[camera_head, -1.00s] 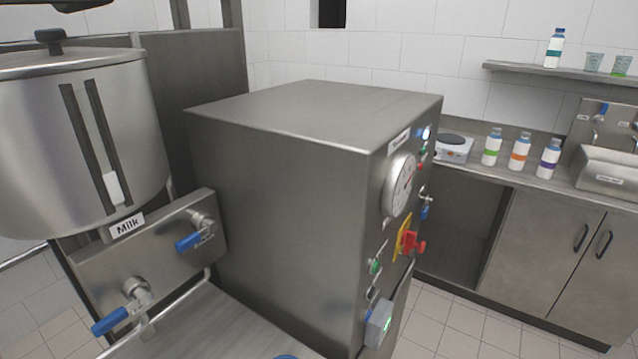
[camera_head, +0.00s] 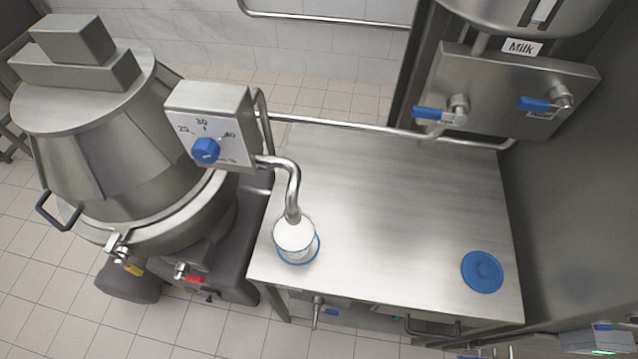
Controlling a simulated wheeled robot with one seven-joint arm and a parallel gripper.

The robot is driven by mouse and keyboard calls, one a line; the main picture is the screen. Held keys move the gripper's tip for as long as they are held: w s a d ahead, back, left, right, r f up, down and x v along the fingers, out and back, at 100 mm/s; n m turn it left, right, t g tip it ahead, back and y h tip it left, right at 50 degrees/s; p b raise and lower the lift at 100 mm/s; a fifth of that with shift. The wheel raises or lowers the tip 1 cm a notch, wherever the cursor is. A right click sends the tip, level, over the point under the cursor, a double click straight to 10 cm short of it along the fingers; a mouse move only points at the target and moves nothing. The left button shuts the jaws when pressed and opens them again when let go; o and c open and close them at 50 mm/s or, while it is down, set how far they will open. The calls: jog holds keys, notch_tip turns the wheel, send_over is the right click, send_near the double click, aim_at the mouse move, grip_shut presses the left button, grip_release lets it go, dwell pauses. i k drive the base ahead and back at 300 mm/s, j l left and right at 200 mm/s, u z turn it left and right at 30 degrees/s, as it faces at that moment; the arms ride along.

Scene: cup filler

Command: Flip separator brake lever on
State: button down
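The separator (camera_head: 120,180), a large conical steel machine with a block-shaped top, stands at the left in the head view. Low on its front are a small lever with a yellow tip (camera_head: 133,269) and one with a red tip (camera_head: 193,280). I cannot tell which of them is the brake lever or how it is set. A black loop handle (camera_head: 58,213) sticks out at its left side. My gripper is not in view.
A steel table (camera_head: 395,215) holds a white-filled cup (camera_head: 294,236) under a curved spout and a blue lid (camera_head: 482,271). A dial box (camera_head: 210,125) stands beside the separator. A milk tank panel (camera_head: 505,92) is at upper right. Tiled floor lies open at lower left.

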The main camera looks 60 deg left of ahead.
aim_at(178, 276)
jog(key=j+u, duration=0.15)
jog(key=u, duration=2.15)
